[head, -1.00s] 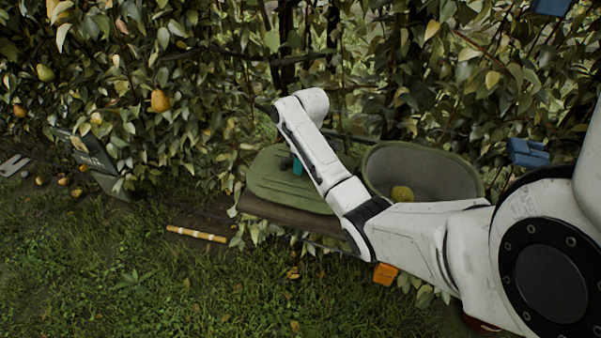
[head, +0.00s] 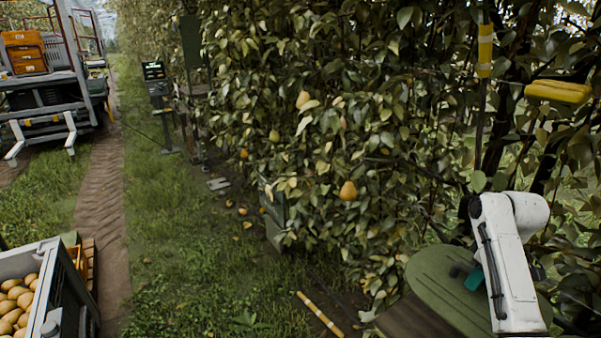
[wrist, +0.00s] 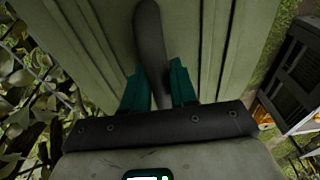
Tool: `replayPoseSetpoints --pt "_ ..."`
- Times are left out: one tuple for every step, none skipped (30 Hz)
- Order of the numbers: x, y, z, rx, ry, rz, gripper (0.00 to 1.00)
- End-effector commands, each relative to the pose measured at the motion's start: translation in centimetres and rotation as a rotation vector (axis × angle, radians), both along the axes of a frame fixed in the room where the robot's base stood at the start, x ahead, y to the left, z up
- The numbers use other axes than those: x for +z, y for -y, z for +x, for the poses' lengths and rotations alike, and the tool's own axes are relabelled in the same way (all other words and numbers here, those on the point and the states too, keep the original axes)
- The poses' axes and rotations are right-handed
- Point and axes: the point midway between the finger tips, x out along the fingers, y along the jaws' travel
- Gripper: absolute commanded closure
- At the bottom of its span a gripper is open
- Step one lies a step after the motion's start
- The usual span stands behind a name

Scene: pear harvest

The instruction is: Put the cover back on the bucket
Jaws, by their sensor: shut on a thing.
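The cover (head: 430,279) is a flat olive-green lid with rounded ends, at the lower right of the head view. Its ribbed top (wrist: 88,45) fills most of the wrist view, with a dark raised handle (wrist: 149,40) along the middle. My gripper (wrist: 158,84) has its teal fingers on either side of this handle, shut on it. In the head view my gripper (head: 474,279) is partly hidden by the arm. Whether the cover is lifted off the brown board (head: 408,322) is hard to tell. The bucket is not in view now.
Leafy pear branches (head: 330,130) stand close behind the cover. A yellow-banded stick (head: 320,313) lies on the grass. A grey bin of pears (head: 45,285) stands at the lower left. Open grass (head: 210,270) lies between. A yellow object (head: 558,91) hangs at the upper right.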

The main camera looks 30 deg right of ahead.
Motion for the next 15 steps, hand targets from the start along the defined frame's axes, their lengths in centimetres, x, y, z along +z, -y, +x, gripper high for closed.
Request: replayPoseSetpoints --pt "0.0 0.0 0.0 0.0 0.001 -0.001 1.0" --pt "0.0 -0.1 0.1 0.001 0.0 -0.001 1.0" --pt "-0.2 -0.4 0.3 0.001 0.0 0.0 1.0" --pt "-0.4 -0.7 0.5 0.002 0.0 0.001 1.0" --pt "-0.6 -1.1 0.8 0.002 0.0 0.001 1.0" --pt "-0.9 -1.9 1.3 0.002 -0.001 0.001 1.0" --pt "-1.3 -2.6 1.8 0.001 -0.002 0.002 1.0" --pt "-1.8 -3.5 2.2 0.0 -0.004 0.003 1.0" --pt "-2.4 -4.9 3.0 0.0 -0.005 0.005 1.0" --pt "-3.0 -6.1 3.7 -0.001 -0.006 0.006 1.0" --pt "-3.5 -7.4 4.3 -0.003 -0.006 0.005 1.0" --pt "-4.3 -9.2 5.0 -0.006 -0.01 0.006 1.0" --pt "-4.9 -10.6 5.6 -0.009 -0.01 0.006 1.0" --pt "-5.5 -12.1 6.1 -0.012 -0.01 0.007 1.0" --pt "-6.3 -14.0 6.7 -0.016 -0.012 0.006 1.0"
